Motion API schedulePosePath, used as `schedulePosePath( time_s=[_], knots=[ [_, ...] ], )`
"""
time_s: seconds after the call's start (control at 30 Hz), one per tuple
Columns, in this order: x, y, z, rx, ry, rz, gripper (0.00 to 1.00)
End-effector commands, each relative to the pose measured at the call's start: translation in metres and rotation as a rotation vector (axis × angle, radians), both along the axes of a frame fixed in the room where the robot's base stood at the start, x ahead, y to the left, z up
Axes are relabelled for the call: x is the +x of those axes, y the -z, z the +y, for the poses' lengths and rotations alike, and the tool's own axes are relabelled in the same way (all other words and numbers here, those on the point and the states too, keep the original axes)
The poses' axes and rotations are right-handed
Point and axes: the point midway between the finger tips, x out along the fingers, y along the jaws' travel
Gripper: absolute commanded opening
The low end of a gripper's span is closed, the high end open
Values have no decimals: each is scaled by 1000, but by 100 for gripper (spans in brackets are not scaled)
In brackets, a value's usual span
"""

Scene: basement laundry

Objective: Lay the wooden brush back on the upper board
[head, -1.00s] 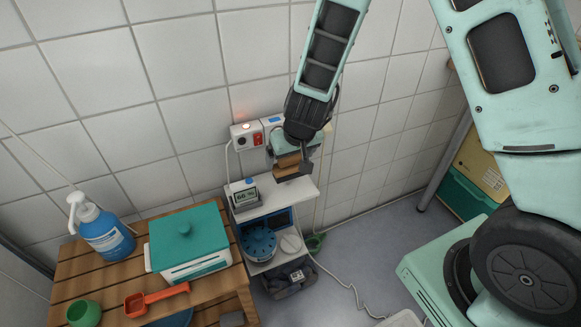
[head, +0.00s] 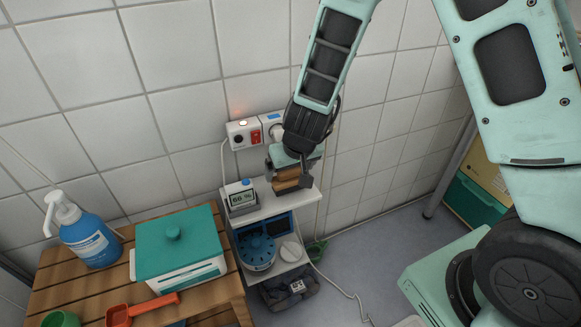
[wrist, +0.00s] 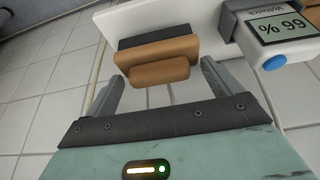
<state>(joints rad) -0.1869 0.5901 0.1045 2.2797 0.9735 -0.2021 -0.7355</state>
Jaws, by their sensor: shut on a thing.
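The wooden brush (head: 288,184) is in my gripper (head: 290,178), over the right part of the white upper board (head: 272,207). In the wrist view the brush (wrist: 158,52) has a tan wooden body, a raised grip and a dark strip along its far side. My gripper's fingers (wrist: 163,90) stand at either end of the grip. The upper board (wrist: 176,14) lies just beyond the brush. Whether the brush's underside touches the board I cannot tell.
A humidity display (head: 241,198) with a blue button stands on the board's left end. Wall sockets (head: 244,132) are close behind. A wooden table (head: 100,280) with a teal-lidded box (head: 178,245) is left.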

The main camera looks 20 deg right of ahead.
Motion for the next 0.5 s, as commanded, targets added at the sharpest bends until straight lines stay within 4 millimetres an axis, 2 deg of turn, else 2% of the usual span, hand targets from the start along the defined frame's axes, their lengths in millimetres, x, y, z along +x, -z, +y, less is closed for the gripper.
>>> schedulePosePath(
  time_s=[0.2,0.23,0.5],
  knots=[
    [0,5,0,0,1,2,72],
    [0,5,0,0,1,2,99],
    [0,3,0,0,1,3,100]
  ],
)
